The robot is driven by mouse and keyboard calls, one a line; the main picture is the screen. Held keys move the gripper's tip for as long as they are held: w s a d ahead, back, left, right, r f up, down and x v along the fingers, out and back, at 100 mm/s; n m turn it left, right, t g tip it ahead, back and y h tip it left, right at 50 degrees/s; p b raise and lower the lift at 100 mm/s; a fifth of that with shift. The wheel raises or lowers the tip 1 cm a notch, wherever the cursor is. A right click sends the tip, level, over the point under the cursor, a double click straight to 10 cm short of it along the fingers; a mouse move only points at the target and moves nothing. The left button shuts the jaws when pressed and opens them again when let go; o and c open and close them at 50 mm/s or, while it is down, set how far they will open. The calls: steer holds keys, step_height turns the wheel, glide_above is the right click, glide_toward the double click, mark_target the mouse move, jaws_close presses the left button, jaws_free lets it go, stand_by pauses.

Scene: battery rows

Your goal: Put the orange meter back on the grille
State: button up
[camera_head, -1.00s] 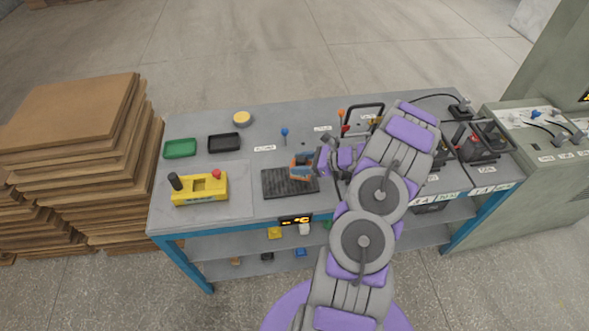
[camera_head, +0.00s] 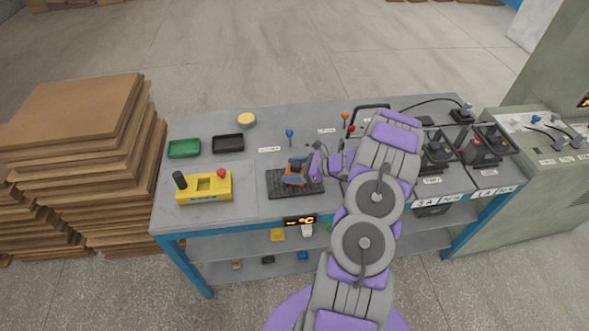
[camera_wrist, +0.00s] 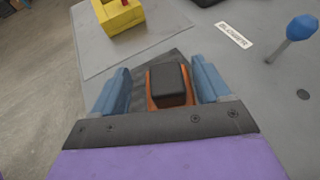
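The orange meter (camera_head: 292,175), a small block with a dark top, is over the dark grille (camera_head: 313,187) on the bench, apparently resting on it. In the wrist view the orange meter (camera_wrist: 171,85) sits between the two blue fingers of my gripper (camera_wrist: 160,88). The fingers stand open on either side of it, with a clear gap on the left and a narrower one on the right. The grille (camera_wrist: 141,90) shows in that left gap. In the head view my gripper (camera_head: 295,172) reaches in from the right; the meter's underside is hidden.
A yellow box with a red button (camera_head: 205,187) stands left of the grille. Green (camera_head: 184,149) and black (camera_head: 228,144) trays lie behind it. A blue-topped pin (camera_head: 290,134) stands behind the grille. Dark equipment fills the bench's right side. The bench between the yellow box and grille is clear.

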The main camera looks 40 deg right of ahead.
steer(key=shift+o, duration=0.5)
steer(key=shift+d, duration=0.1)
steer(key=shift+d+f, duration=0.15)
steer(key=shift+d, duration=0.65)
steer(key=p+v, duration=0.2)
steer(key=v, duration=0.9)
steer(key=w+a+r+n+g+y, duration=0.1)
steer(key=w+a+r+n+g, duration=0.2)
steer(key=a+r, duration=0.4)
steer(key=a+r+n+g+y, duration=0.2)
steer(key=a+r+n, duration=0.25)
steer(key=a, duration=0.45)
steer(key=s+a+r+n+g+h, duration=0.1)
steer(key=s+a+r+n+g, duration=0.15)
steer(key=a, duration=0.45)
steer(key=s+a+r+n+g, duration=0.2)
steer(key=a+r+n, duration=0.2)
steer(key=a, duration=0.2)
steer(key=s+a+r+n+g+h, duration=0.45)
steer(key=s+a+n, duration=0.4)
steer(key=s, duration=0.25)
steer(key=s+r+n+t+h, duration=0.1)
steer(key=s+n+h, duration=0.4)
steer(key=s, duration=0.7)
steer(key=shift+s+r+n, duration=0.4)
steer(key=shift+n, duration=0.25)
